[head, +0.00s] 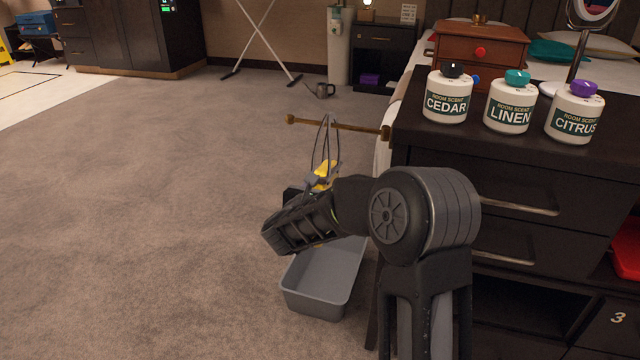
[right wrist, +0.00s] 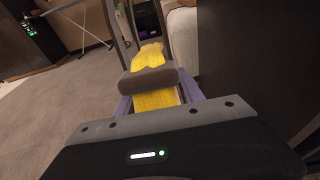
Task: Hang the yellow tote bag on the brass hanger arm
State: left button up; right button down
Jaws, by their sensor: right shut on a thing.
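The yellow tote bag (head: 325,170) shows as a small yellow patch at my right gripper (head: 318,184), mostly hidden by the gripper and arm. My right gripper is shut on it. In the right wrist view the yellow cloth (right wrist: 155,96) sits between the grey fingers. The bag's thin grey handles (head: 317,145) rise in a loop to the brass hanger arm (head: 350,127), which reaches left from the dark dresser. The loop's top shows slightly above the bar. I cannot tell whether the handles are around the bar or only in front of it. My left gripper is not in view.
A grey bin (head: 318,285) stands on the floor below the gripper. The dark dresser (head: 480,165) at right carries scent bottles marked cedar (head: 447,100), linen (head: 509,107) and citrus (head: 574,117). The carpet at left is clear.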

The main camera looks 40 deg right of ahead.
jog(key=shift+s+f, duration=0.1)
jog(key=shift+f, duration=0.25)
dwell(0.5)
